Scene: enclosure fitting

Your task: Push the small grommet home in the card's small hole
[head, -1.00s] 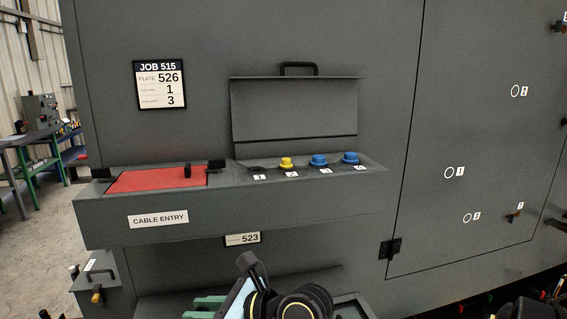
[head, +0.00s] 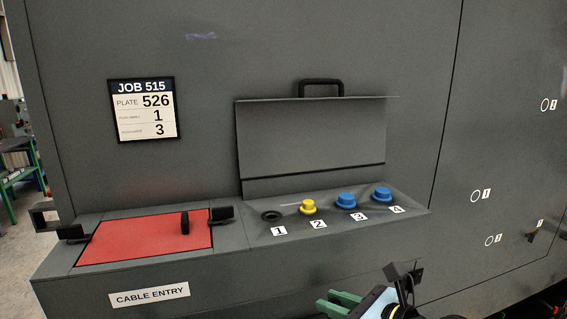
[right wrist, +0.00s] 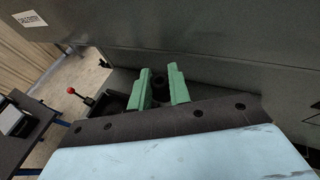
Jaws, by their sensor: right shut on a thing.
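My right gripper (head: 345,301) shows at the bottom of the head view, partly cut off. In the right wrist view its green fingers (right wrist: 161,90) stand on both sides of a small dark round thing (right wrist: 160,83), which is hard to make out; I cannot tell for sure that it is the small grommet. The job card (head: 142,112) reads plate 526, with a 1 and a 3 below. My left gripper is out of view.
A sloped ledge holds a dark ring (head: 271,216) at label 1, a yellow plug (head: 308,207) and two blue plugs (head: 346,201). A raised lid (head: 315,140) stands behind. A red panel (head: 150,240) lies at left above the cable entry label (head: 150,295). A dark fitting (head: 531,237) sticks out at right.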

